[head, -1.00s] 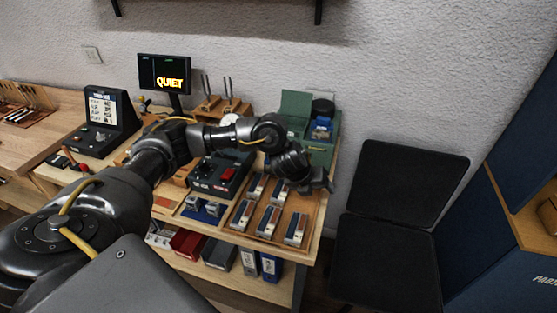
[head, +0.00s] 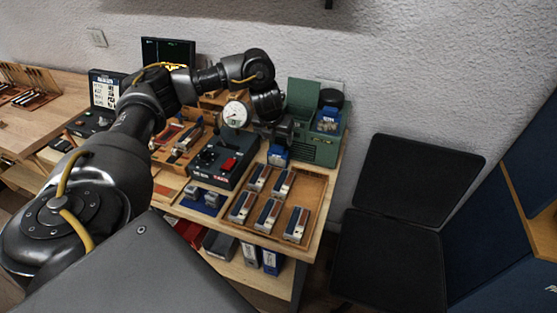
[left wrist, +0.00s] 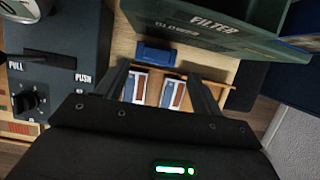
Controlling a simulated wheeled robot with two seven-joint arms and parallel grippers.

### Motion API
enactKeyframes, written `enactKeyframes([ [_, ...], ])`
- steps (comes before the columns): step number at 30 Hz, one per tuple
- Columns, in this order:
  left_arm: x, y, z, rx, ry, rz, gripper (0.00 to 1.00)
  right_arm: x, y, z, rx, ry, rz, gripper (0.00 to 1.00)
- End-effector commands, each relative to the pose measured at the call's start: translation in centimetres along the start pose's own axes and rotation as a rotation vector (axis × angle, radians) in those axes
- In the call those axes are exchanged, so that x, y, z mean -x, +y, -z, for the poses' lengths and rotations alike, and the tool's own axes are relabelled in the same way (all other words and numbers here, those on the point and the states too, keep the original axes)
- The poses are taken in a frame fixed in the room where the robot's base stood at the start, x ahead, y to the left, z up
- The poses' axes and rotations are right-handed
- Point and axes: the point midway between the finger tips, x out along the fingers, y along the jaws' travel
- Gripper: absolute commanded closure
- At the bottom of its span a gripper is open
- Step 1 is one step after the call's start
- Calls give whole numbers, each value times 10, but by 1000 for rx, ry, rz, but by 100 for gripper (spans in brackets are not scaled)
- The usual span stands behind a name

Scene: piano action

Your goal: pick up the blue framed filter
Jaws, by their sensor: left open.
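A small blue framed piece (head: 278,155), which looks like the blue framed filter, is at the front of the green filter cleaner box (head: 318,151). It also shows in the left wrist view (left wrist: 157,55), just beyond my fingertips. My left gripper (head: 275,138) is above it in the head view and partly covers it. In the left wrist view the fingers (left wrist: 156,72) are spread apart with nothing between them. Another blue item (head: 327,121) sits on top of the green box. My right gripper is in neither view.
A wooden tray (head: 314,186) with several red, white and blue blocks lies in front of the green box. A dark control box (head: 222,160) with a red switch stands to the left. A round gauge (head: 236,114) is behind it. A black folding chair (head: 405,190) stands to the right.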

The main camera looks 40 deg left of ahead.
Motion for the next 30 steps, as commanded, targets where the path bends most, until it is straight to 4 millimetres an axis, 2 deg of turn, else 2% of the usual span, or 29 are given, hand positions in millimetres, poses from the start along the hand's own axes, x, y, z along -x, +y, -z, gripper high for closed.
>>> enactKeyframes([
  [8,-11,-1,0,-1,1,2,33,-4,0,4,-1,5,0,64],
  [11,-24,1,2,1,3,1,33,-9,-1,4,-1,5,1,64],
  [18,-52,5,0,-1,2,0,33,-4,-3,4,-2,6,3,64],
  [27,-58,4,0,-3,-1,1,33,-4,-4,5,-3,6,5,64],
  [30,-58,4,0,-3,-1,2,44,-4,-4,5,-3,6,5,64],
])
